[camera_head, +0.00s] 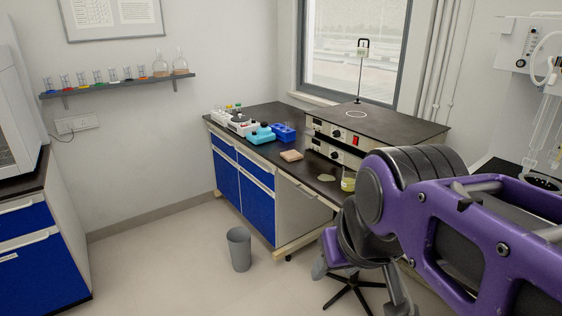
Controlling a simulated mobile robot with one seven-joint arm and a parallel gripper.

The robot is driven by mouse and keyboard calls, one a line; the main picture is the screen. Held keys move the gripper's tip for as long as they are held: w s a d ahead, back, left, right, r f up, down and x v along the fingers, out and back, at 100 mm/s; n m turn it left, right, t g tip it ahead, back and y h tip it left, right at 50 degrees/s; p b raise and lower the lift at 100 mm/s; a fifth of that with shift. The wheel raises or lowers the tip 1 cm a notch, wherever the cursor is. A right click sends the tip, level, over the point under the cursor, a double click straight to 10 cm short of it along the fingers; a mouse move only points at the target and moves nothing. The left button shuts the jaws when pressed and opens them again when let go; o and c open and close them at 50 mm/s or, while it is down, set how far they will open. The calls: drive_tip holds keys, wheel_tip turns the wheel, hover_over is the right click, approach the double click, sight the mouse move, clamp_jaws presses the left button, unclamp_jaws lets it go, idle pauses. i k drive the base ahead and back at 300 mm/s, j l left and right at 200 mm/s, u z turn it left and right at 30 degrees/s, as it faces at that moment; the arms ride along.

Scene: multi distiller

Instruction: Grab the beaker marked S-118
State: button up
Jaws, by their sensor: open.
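A small glass vessel with yellow liquid (348,184) stands on the dark workbench (262,116), just left of my arm, which partly hides it. Several small glass vessels with coloured contents (97,78) stand in a row on the wall shelf (120,87) at the left. No marking is legible, so I cannot tell which one is S-118.
Two round flasks (180,62) stand at the shelf's right end. Blue and white racks (262,134) and a tan block (291,155) are on the bench, beside hotplate-like instruments (375,121). A grey bin (239,249) and a chair base (350,290) stand on the floor. The left floor is clear.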

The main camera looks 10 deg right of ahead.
sight(350, 179)
drive_tip(key=l+z, duration=0.1)
drive_tip(key=z, duration=0.5)
drive_tip(key=i+j+z, duration=0.35)
drive_tip(key=i+j, duration=0.35)
drive_tip(key=i+j+z, duration=0.3)
drive_tip(key=i+j, duration=0.35)
drive_tip(key=j, duration=0.2)
drive_tip(key=i+j+z, duration=0.1)
drive_tip(key=j, duration=0.2)
drive_tip(key=i+j+z, duration=0.15)
drive_tip(key=j, duration=0.2)
drive_tip(key=i+j+z, duration=0.1)
drive_tip(key=j, duration=0.2)
drive_tip(key=i+j+z, duration=0.1)
drive_tip(key=j+z, duration=0.15)
drive_tip(key=j, duration=0.2)
drive_tip(key=i+l+u, duration=0.1)
drive_tip(key=l+u, duration=0.15)
drive_tip(key=l, duration=0.1)
